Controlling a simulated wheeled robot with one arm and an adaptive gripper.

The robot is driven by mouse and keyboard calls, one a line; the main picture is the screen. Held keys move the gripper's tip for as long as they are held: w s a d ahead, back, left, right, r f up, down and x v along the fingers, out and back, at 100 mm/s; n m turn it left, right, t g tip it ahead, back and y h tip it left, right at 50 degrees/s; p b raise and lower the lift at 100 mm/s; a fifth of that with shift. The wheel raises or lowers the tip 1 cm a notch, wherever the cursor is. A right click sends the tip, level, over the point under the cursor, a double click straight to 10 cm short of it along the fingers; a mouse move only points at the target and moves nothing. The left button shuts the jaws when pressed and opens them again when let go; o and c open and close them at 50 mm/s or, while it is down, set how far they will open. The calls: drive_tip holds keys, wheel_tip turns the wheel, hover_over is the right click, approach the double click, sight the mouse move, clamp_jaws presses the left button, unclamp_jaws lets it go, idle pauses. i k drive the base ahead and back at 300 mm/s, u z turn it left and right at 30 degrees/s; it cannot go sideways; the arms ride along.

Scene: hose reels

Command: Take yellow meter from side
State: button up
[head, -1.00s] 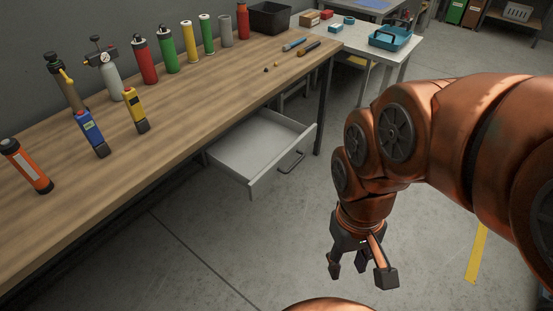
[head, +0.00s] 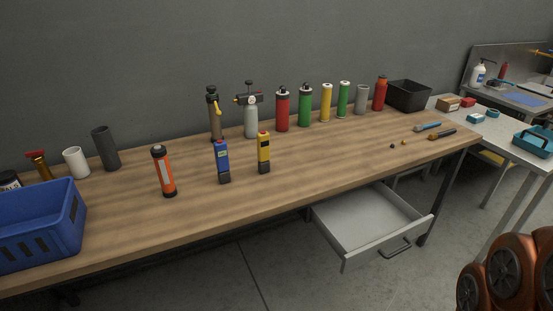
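The yellow meter (head: 263,153) stands upright on the wooden workbench (head: 330,165), a yellow body with dark ends. A blue meter (head: 222,162) with a small display stands just to its left, a small gap between them. My gripper is outside the view.
An orange flashlight-like tool (head: 164,172) and a blue crate (head: 72,207) stand to the left. A row of bottles and cylinders, including a red one (head: 282,110), lines the back. An open drawer (head: 365,226) juts out below the bench. The bench front before the meters is clear.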

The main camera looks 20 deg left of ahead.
sight(263, 140)
drive_tip(key=u, duration=0.55)
drive_tip(key=k, duration=0.65)
drive_tip(key=u, duration=1.2)
drive_tip(key=i, duration=0.5)
drive_tip(key=u, duration=0.6)
drive_tip(key=i, duration=0.7)
drive_tip(key=z, duration=0.65)
drive_tip(key=i, duration=0.65)
drive_tip(key=z, duration=0.8)
